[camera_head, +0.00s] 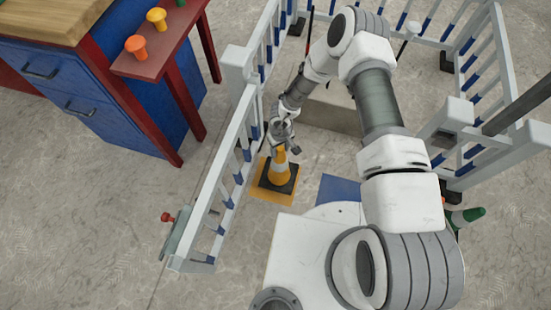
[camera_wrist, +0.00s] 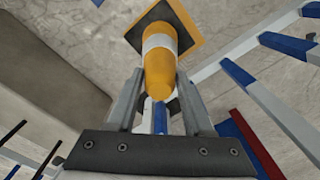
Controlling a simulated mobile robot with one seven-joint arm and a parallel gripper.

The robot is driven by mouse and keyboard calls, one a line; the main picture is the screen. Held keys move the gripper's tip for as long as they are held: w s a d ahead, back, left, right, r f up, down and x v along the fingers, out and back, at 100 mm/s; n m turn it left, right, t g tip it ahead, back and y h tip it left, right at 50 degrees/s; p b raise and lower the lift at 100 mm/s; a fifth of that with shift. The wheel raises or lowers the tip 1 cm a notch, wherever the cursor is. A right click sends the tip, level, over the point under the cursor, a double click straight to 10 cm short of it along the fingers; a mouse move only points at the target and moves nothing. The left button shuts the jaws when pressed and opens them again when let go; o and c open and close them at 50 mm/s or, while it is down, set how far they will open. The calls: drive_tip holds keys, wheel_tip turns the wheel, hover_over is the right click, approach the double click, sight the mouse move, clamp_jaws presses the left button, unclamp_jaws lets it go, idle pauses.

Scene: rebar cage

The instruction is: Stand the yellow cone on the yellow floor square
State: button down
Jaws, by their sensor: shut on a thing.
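The yellow cone (camera_head: 280,167), with a white band and a dark square base, is upright under my gripper (camera_head: 282,145) in the head view. In the wrist view the cone (camera_wrist: 165,75) has its top between the two fingers of my gripper (camera_wrist: 160,90), which is shut on it. The yellow floor square (camera_head: 271,196) lies directly under the dark base, and its yellow border shows around it. In the wrist view a yellow border (camera_wrist: 196,27) also shows past the base. I cannot tell whether the base touches the floor.
A white railing with blue bars (camera_head: 222,180) stands close on the left. A blue floor square (camera_head: 340,189) is to the right, and a green cone (camera_head: 466,216) lies beyond my arm. A red shelf (camera_head: 160,62) and blue cabinet (camera_head: 85,95) stand outside the railing.

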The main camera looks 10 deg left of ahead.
sight(279, 164)
drive_tip(key=shift+s+a+f+b, duration=0.1)
drive_tip(key=shift+a+f+b, duration=0.25)
drive_tip(key=shift+f, duration=0.45)
drive_tip(key=shift+s+a+f+b, duration=0.1)
drive_tip(key=shift+a+f+b, duration=0.1)
drive_tip(key=shift+f+b, duration=0.45)
drive_tip(key=shift+s+a+f+b, duration=0.1)
drive_tip(key=shift+a+f+b, duration=0.15)
drive_tip(key=shift+f, duration=0.9)
drive_tip(key=shift+c, duration=1.5)
unclamp_jaws()
